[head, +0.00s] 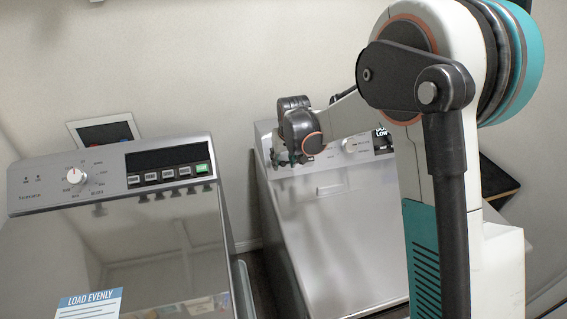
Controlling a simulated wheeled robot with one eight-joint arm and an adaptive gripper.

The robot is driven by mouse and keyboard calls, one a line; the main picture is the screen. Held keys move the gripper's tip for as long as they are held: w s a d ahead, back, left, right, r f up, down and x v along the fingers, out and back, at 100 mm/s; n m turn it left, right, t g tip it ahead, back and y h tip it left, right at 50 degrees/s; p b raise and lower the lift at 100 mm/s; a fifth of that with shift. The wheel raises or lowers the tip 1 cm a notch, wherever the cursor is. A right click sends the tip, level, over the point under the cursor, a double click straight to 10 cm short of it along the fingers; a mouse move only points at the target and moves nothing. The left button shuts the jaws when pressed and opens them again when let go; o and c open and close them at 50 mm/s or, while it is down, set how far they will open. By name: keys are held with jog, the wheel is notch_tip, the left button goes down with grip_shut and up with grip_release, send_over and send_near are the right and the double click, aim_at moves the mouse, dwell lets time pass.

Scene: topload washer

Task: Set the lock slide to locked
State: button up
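My gripper (283,160) is in front of the upper left corner of the right-hand machine, at its control panel. Its dark wrist hides that part of the panel, and its fingers are too small and blurred to tell whether they are open or shut. I cannot make out the lock slide; it may be behind my gripper or too small to tell. The left washer (110,180) has a sloped panel with a white dial (76,175), a dark display (165,157), a row of dark buttons and one green button (202,168). Its lid is shut.
The right-hand machine (340,240) has a white knob (351,146) and a dark label (382,140). My arm covers its right side. A label reading "LOAD EVENLY" (89,303) lies on the washer lid. A framed picture (104,131) stands behind. A narrow gap (255,262) separates the machines.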

jog(key=shift+w+f, duration=0.15)
jog(key=shift+f, duration=0.2)
jog(key=shift+c, duration=0.4)
grip_shut()
jog(key=d, duration=0.3)
jog(key=shift+w+d, duration=0.25)
jog(key=shift+w, duration=0.1)
jog(key=shift+a, duration=0.1)
jog(key=shift+o, duration=0.4)
grip_release()
jog(key=shift+d, duration=0.2)
jog(key=shift+r, duration=0.1)
